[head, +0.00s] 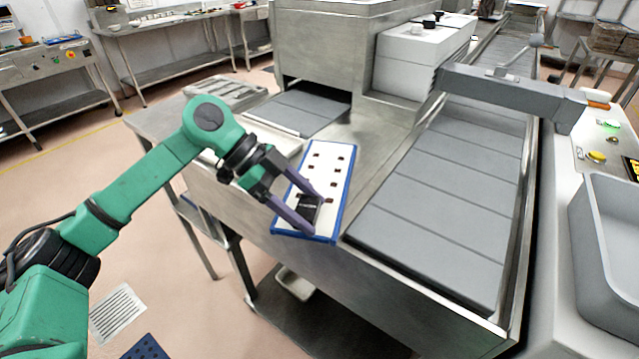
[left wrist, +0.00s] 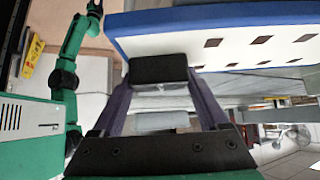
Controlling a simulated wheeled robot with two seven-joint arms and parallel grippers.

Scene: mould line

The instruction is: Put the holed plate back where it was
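The holed plate (head: 325,170) is a white board with a blue rim and several square dark holes. It shows over the near corner of the steel counter; I cannot tell whether it rests there or is held just above. My left gripper (head: 316,212) reaches in from the left to its near end. Its two purple fingers stand on either side of a dark block (head: 309,205) at the plate. In the left wrist view the block (left wrist: 158,68) fills the gap between the fingertips, with the plate (left wrist: 240,45) behind it.
A steel counter (head: 375,150) lies under and beside the plate. Grey conveyor slabs (head: 430,215) run to its right, with a grey arm across them (head: 510,88). A steel housing (head: 325,45) stands behind. A grey bin (head: 610,240) is at the far right.

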